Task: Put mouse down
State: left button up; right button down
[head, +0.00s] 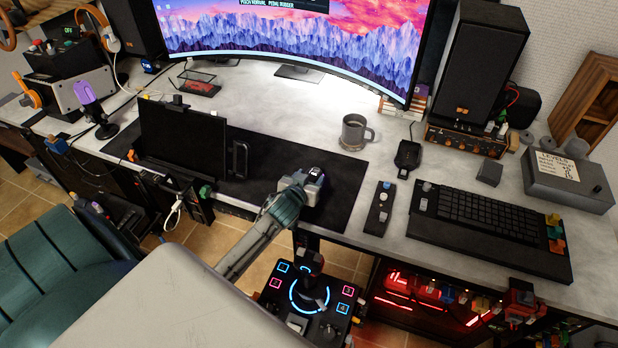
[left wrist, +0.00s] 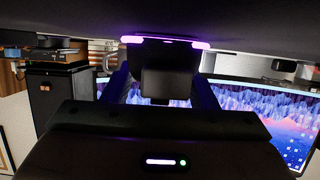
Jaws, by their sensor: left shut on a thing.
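My left gripper (head: 308,184) reaches in over the black desk mat (head: 340,197), near the mat's front edge. It is shut on the mouse. In the left wrist view the dark mouse (left wrist: 168,84) shows between the two fingers, with the gripper (left wrist: 168,92) on both sides of it. In the head view the gripper hides most of the mouse, and I cannot tell whether it touches the mat. My right gripper is in neither view.
A small black panel (head: 380,208) and the keyboard (head: 490,228) lie to the right. A black screen (head: 183,138) stands to the left. The joystick unit (head: 308,295) is below the desk's front edge. Bare mat lies around my gripper.

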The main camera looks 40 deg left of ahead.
pick_arm(q)
jog(key=shift+f, duration=0.1)
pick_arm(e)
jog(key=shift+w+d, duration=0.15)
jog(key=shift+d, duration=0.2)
pick_arm(q)
jog(key=o, duration=1)
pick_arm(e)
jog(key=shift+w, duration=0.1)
pick_arm(q)
jog(key=shift+r, duration=0.2)
jog(key=shift+s, duration=0.4)
jog(key=b+v, duration=0.1)
jog(key=v, duration=0.9)
jog(key=shift+s+d+b, duration=0.1)
jog(key=shift+s+b, duration=0.05)
jog(key=shift+b, duration=0.2)
jog(key=shift+s+d+r, duration=0.1)
jog(key=shift+s+r, duration=0.15)
jog(key=shift+s, duration=0.15)
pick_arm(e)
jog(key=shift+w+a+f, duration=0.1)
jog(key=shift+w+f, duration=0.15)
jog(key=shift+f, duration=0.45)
